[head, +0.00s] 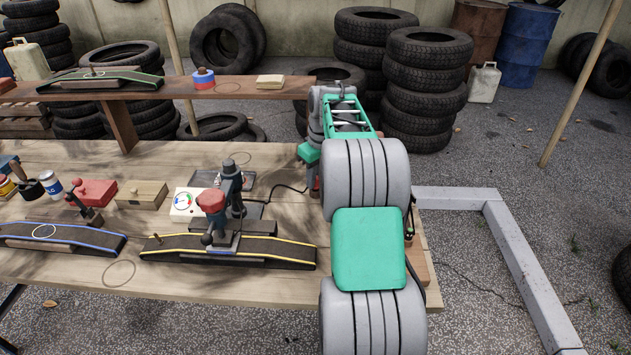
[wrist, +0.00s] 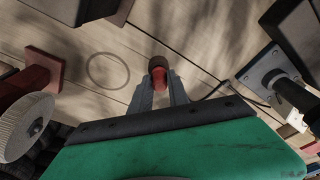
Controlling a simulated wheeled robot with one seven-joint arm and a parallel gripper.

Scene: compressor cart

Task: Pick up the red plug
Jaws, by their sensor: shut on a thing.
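The red plug (wrist: 159,76) shows in the wrist view between the fingertips of my gripper (wrist: 159,88). The two grey fingers are closed on its sides, and its darker brownish end points away from me. The planks of the wooden table (wrist: 125,40) lie beyond it. I cannot tell whether the plug touches the table. In the head view my own arm hides most of the gripper and the plug.
In the head view, the wooden table (head: 75,286) holds a black ramp with yellow edges (head: 165,250), a white gauge box (head: 186,204) and a tan box (head: 142,194). A raised shelf (head: 230,90) runs behind. Stacked tyres (head: 425,95) stand beyond the table.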

